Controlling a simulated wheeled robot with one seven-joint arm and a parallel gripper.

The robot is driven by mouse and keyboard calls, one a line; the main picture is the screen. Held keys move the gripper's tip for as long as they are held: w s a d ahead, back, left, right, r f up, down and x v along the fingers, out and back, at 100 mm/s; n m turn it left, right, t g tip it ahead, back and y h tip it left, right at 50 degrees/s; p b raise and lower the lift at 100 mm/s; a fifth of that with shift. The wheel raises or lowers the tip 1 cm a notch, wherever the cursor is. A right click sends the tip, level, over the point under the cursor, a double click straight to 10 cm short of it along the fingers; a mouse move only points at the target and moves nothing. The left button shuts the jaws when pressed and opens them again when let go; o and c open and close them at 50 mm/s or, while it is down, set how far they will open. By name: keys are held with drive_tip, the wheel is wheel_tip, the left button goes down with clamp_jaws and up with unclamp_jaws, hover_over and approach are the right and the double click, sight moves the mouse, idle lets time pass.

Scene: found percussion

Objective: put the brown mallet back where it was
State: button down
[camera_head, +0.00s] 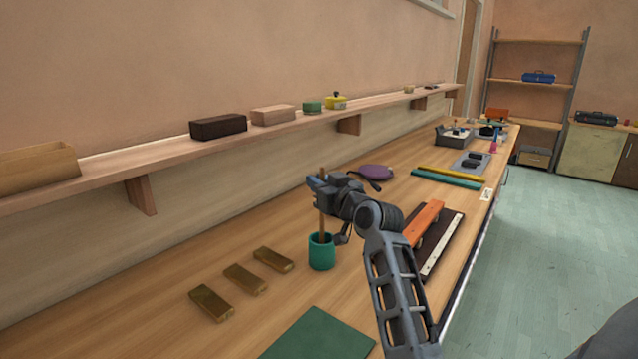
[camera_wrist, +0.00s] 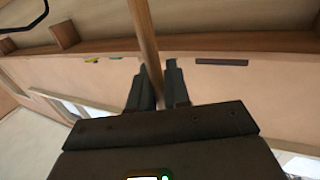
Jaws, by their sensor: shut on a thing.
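The brown mallet (camera_head: 322,222) stands close to upright. Its thin shaft runs down to the mouth of the green cup (camera_head: 321,252), and its lower end is hidden there. I cannot tell whether it touches the cup's bottom. My gripper (camera_head: 320,187) is shut on the upper part of the shaft, above the cup. In the wrist view the shaft (camera_wrist: 147,42) passes between the two fingers of my gripper (camera_wrist: 157,76).
Several brass bars (camera_head: 245,278) lie left of the cup. A green mat (camera_head: 318,336) is in front. An orange block (camera_head: 423,222) and a dark board (camera_head: 446,240) lie right, and a purple item (camera_head: 375,171) behind. A wall shelf (camera_head: 170,163) runs above the bench.

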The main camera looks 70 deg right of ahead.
drive_tip(key=shift+f, duration=0.15)
drive_tip(key=c, duration=1.1)
unclamp_jaws()
drive_tip(key=b+v, duration=0.2)
drive_tip(key=v, duration=1)
drive_tip(key=shift+r, duration=0.2)
